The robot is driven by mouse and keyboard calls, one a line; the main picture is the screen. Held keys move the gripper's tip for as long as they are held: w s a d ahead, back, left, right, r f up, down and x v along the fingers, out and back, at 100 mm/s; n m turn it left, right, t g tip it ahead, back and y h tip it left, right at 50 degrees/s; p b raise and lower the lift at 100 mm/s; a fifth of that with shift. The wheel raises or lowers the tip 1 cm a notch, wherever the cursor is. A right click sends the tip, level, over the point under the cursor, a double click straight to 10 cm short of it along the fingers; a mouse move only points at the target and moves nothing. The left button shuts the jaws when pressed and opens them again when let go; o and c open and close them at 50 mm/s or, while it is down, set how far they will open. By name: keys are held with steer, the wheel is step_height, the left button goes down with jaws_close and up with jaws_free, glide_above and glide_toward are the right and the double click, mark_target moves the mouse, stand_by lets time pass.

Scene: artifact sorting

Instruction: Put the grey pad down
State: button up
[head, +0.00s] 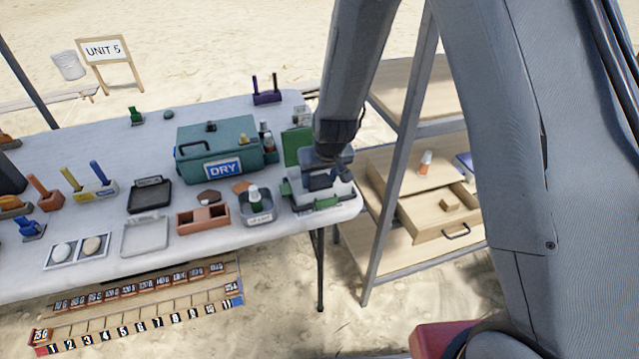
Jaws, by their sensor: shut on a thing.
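My gripper (321,183) is at the right end of the white table, pointing down over a pale box with green latches (338,197). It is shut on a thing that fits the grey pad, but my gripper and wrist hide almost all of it. I cannot tell whether the pad touches the box or hangs just above it. A green upright panel (297,146) stands right behind, like an open lid of the box.
Left of the box are a grey bin with a white bottle (257,213), a terracotta tray (202,219) and a teal case marked DRY (221,150). A wooden shelf with an open drawer (440,225) stands to the right. Bare white tabletop (70,150) shows at the back left.

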steer(key=shift+f, duration=0.25)
steer(key=o, duration=0.6)
steer(key=shift+f, duration=0.1)
steer(key=shift+c, duration=0.2)
steer(key=o, duration=0.5)
steer(key=shift+c, duration=0.2)
steer(key=p+v, duration=0.7)
steer(key=v, duration=0.5)
steer(key=s+d+r+m+g, duration=0.1)
steer(key=s+d+r, duration=0.4)
steer(key=s+d, duration=0.3)
steer(key=s+d+r+m+g+h, duration=0.1)
steer(key=s+d+r+m, duration=0.1)
steer(key=s+d+r, duration=0.4)
steer(key=s+d, duration=0.1)
steer(key=s, duration=0.3)
steer(key=shift+s+d+r+g, duration=0.2)
steer(key=shift+d+r+g, duration=0.1)
steer(key=shift+d, duration=0.1)
